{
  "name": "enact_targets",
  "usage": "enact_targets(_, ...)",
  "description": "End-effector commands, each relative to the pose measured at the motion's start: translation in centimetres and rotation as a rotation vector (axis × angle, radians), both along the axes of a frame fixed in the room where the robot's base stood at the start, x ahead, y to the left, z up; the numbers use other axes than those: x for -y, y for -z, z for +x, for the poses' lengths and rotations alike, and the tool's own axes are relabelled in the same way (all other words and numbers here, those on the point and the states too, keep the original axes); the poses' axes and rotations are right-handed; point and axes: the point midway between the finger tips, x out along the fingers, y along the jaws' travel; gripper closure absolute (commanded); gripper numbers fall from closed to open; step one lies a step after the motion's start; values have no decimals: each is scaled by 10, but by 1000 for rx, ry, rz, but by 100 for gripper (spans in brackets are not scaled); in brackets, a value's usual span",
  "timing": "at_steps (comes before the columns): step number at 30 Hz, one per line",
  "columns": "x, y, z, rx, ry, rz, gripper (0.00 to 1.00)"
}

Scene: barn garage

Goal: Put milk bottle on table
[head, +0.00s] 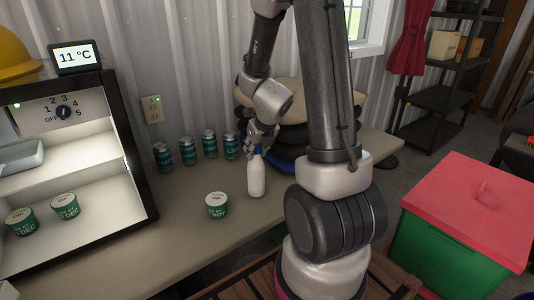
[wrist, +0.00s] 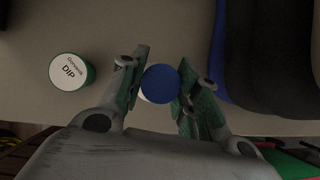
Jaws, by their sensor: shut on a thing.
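The white milk bottle (head: 256,178) is upright at the table's front part in the head view, just right of a green-and-white tub. Its round blue cap (wrist: 161,84) shows from above in the wrist view. My gripper (head: 262,140) is at the bottle's top, and in the wrist view my gripper (wrist: 160,86) has its two fingers shut on the bottle, one on each side of the cap. The bottle is over the grey-beige table (head: 180,222); I cannot tell if its base touches the surface.
A dip tub (head: 216,205) stands left of the bottle; it also shows in the wrist view (wrist: 71,71). Several teal cans (head: 188,150) stand behind. An open lit fridge (head: 142,190) is at left. Dark stacked cushions (head: 245,92) are behind my gripper. A red-lidded green bin (head: 465,210) is at right.

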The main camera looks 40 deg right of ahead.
Motion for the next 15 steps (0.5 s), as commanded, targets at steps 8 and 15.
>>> enact_targets(8,-4,4,8,2,3,-2,100)
enact_targets(15,-4,7,7,-1,4,0,57)
